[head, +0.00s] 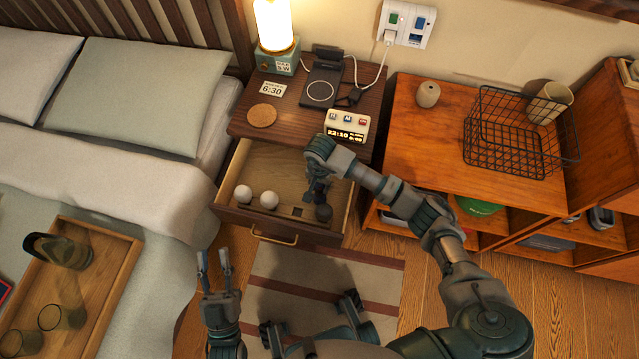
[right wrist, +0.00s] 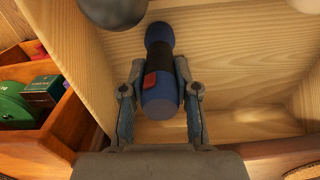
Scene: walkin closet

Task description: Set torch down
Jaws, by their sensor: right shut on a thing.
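The torch (right wrist: 160,66) is a blue and black cylinder with a red button, seen in the right wrist view. My right gripper (right wrist: 157,90) is shut on it, one finger on each side. In the head view my right gripper (head: 318,187) reaches down into the open drawer (head: 284,163) of the nightstand, and the torch is mostly hidden by it. I cannot tell whether the torch touches the drawer floor. My left gripper (head: 214,258) is open and empty, in front of the drawer, with its fingers apart.
The drawer also holds two white balls (head: 269,200) and a dark ball (head: 324,213) close to my right gripper. The nightstand top (head: 290,113) carries a lamp, a charger, a clock and a coaster. An orange shelf unit (head: 410,140) stands at right, the bed at left.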

